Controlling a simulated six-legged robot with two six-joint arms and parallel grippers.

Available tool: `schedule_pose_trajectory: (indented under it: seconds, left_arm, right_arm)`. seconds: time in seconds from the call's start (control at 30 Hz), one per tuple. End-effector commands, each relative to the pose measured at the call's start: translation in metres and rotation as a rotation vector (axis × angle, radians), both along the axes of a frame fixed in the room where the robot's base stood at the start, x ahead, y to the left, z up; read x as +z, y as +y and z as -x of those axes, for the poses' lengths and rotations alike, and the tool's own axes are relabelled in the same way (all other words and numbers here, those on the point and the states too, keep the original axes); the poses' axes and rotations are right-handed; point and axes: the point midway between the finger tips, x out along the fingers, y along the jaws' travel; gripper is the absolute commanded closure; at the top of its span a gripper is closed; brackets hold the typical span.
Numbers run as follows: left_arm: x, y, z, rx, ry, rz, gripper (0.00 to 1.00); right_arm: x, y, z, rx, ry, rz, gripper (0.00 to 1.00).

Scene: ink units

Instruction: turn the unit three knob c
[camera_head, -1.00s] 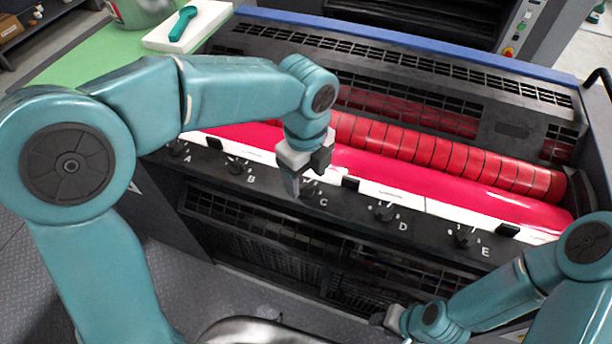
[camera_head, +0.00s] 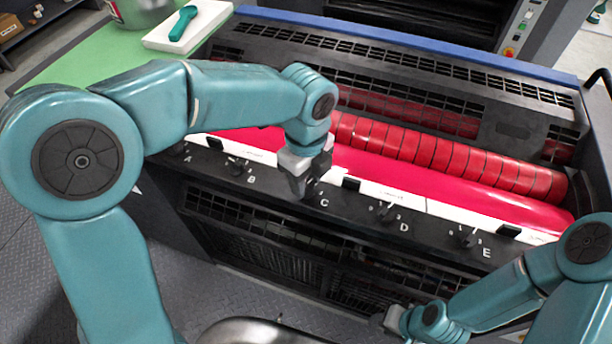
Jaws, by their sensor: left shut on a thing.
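The ink unit (camera_head: 360,222) has a dark front ledge with a row of black knobs lettered A to E. My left gripper (camera_head: 304,191) points down at the ledge beside the letter C and is shut on knob c, which its fingers mostly hide. Knob B (camera_head: 236,168) stands to the left, and knob D (camera_head: 386,213) and knob E (camera_head: 467,237) stand to the right. My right gripper (camera_head: 388,318) is low at the bottom right, away from the knobs; its fingers are too small and dark to read.
Behind the ledge lie a glossy red ink surface (camera_head: 420,188) and a segmented red roller (camera_head: 450,158). A green table (camera_head: 85,66) at the upper left bears a white board (camera_head: 210,22) with a teal tool (camera_head: 183,22). Dark open grilles lie below the ledge.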

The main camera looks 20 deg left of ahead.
Motion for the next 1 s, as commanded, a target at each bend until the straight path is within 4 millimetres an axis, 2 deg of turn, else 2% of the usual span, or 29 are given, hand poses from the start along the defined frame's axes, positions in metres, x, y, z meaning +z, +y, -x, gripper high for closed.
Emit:
schedule_pose_trajectory:
  seconds: [0.27,1.0]
  left_arm:
    - [0.0015,-0.0005,0.0001,0.188,-0.002,0.003,0.92]
    - [0.002,-0.0009,0.0006,0.889,-0.005,0.006,0.92]
  right_arm:
    - [-0.0006,0.0,0.0,0.0,0.0,0.0,0.63]
    - [-0.0079,0.0,0.0,0.0,0.0,0.0,0.63]
